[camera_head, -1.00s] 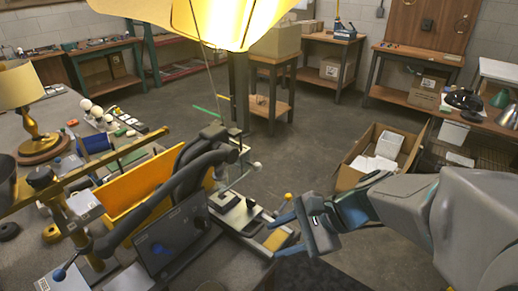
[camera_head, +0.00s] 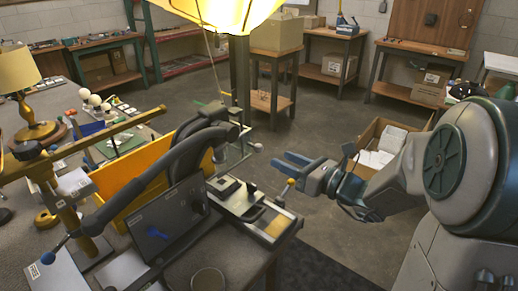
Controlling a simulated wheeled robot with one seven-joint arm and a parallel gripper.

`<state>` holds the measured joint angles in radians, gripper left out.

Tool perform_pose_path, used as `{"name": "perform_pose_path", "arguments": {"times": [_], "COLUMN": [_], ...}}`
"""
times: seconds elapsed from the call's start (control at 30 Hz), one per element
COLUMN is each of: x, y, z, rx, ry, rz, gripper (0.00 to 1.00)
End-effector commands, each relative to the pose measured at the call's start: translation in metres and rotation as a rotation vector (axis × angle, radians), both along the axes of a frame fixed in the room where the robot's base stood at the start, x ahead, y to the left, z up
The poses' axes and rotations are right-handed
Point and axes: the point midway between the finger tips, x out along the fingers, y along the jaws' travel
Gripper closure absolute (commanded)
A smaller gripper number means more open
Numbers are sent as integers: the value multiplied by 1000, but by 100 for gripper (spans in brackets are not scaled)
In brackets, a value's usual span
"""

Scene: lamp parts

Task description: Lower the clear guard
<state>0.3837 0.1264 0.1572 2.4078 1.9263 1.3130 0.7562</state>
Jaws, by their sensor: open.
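My gripper (camera_head: 284,163) is open and empty, its blue-grey fingers pointing left, over the floor to the right of the bench. Left of it, a small machine (camera_head: 238,199) with a pale metal bed sits at the bench's right edge. A thin-edged, see-through piece (camera_head: 234,152) with a pale ball at its right seems to stand upright behind the bed; it may be the clear guard, but its outline is hard to make out. A gap separates my gripper from it.
A dark panel (camera_head: 168,225) and thick black curved arms (camera_head: 197,155) stand left of the machine, by a yellow bin (camera_head: 135,178). A bright yellow lampshade (camera_head: 228,12) hangs above. A cardboard box (camera_head: 368,140) stands on the floor behind my arm.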

Motion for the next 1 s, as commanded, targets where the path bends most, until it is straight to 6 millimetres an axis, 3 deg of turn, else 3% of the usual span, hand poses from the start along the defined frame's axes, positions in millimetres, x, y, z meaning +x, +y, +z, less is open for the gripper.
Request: {"name": "perform_pose_path", "arguments": {"times": [0.2,0.4,0.87,1.0], "x": [29,48,56,56], "y": [39,63,73,73], "z": [0,0,0,0], "rx": [1,0,-1,-1], "ry": [0,-1,-2,-2], "rz": [4,2,0,0], "gripper": [56,56,56,93]}}
